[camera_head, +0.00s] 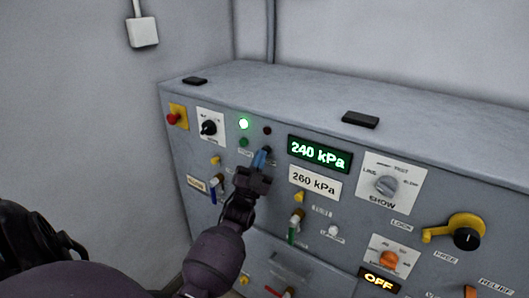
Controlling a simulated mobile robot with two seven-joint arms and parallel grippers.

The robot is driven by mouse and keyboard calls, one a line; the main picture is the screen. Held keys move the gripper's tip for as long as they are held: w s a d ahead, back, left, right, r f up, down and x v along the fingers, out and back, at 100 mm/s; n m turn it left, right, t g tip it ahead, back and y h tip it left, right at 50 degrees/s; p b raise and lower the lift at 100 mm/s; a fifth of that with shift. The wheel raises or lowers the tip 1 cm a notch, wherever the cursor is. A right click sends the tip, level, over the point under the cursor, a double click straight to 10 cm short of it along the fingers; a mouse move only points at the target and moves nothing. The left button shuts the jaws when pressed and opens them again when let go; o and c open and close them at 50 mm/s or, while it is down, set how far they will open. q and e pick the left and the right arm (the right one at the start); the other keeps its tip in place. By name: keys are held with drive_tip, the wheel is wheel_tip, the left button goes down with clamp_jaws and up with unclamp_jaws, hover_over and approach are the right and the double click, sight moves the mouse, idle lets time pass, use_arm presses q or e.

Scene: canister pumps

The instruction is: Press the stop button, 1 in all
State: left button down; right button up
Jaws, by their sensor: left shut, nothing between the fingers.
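A grey control panel (400,146) fills the right of the view. My left gripper (262,158) is shut and empty, with its bluish tips up at the panel's upper left face. A small dark button (267,149) sits right at its tips, partly hidden; I cannot tell whether they touch it. A green button (243,142) is just left of it. A lit green lamp (243,124) and a dark red lamp (267,130) sit above them. A red mushroom button (172,118) on a yellow plate is at the panel's far left. The label by the buttons is unreadable. My right gripper is not in view.
A green display (320,154) reads 240 kPa, above a white plate (315,182) reading 260 kPa. Right of these are a grey knob (386,186), a yellow lever (460,233) and an orange knob (388,260). A black knob (209,128) is left of my gripper.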

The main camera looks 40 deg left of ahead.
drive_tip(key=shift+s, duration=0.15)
use_arm(q)
drive_tip(key=shift+w, duration=0.2)
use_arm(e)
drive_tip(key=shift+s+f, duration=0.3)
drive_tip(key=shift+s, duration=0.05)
use_arm(q)
drive_tip(key=shift+w, duration=0.1)
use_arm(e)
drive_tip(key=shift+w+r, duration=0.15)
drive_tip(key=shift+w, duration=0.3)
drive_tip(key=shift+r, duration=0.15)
use_arm(q)
drive_tip(key=shift+s+d+p, duration=0.1)
drive_tip(key=shift+s+p, duration=0.2)
drive_tip(key=shift+s, duration=0.55)
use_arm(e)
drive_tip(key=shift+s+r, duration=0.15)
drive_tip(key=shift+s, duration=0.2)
